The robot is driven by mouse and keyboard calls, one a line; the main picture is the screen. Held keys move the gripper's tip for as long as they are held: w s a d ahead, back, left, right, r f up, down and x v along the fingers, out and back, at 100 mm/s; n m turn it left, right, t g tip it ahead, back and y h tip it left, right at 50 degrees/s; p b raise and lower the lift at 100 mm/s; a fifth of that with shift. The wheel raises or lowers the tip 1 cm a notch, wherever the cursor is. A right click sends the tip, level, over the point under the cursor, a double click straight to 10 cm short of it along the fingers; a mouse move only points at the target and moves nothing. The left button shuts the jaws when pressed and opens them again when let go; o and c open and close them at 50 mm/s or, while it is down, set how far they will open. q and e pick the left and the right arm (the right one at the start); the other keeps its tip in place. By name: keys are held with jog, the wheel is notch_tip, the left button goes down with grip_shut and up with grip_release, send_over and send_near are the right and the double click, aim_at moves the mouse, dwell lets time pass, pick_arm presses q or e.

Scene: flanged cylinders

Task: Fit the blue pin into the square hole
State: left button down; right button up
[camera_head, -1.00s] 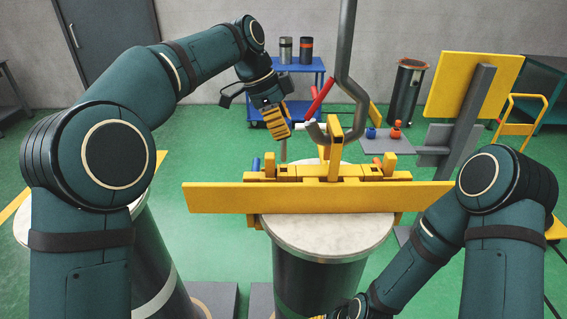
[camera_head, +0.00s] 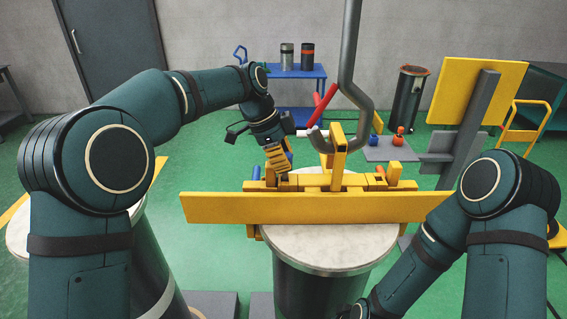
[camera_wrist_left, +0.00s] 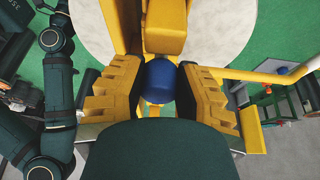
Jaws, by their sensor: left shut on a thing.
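My left gripper (camera_head: 278,163), with ridged yellow fingers, is shut on the blue pin. In the left wrist view the pin's round blue end (camera_wrist_left: 160,82) sits between the two fingers (camera_wrist_left: 159,92). The gripper is at the left-middle part of the yellow fixture (camera_head: 310,208) on the round table. I cannot make out the square hole, nor whether the pin touches the fixture. My right arm shows at lower right; its gripper is out of frame.
A blue cylinder (camera_head: 256,172) stands at the fixture's left and an orange one (camera_head: 395,171) at its right. A thick grey bent pipe (camera_head: 350,85) and a red bar (camera_head: 323,103) rise close right of the left gripper. The round table's (camera_head: 325,252) front is bare.

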pick_arm(q)
jog(key=shift+f, duration=0.45)
jog(key=shift+f, duration=0.15)
jog(key=c, duration=0.8)
grip_release()
jog(key=shift+o, duration=0.2)
jog(key=shift+r, duration=0.3)
jog(key=p+v, duration=0.1)
jog(key=v, duration=1)
jog(key=shift+a+r, duration=0.15)
jog(key=shift+r, duration=0.2)
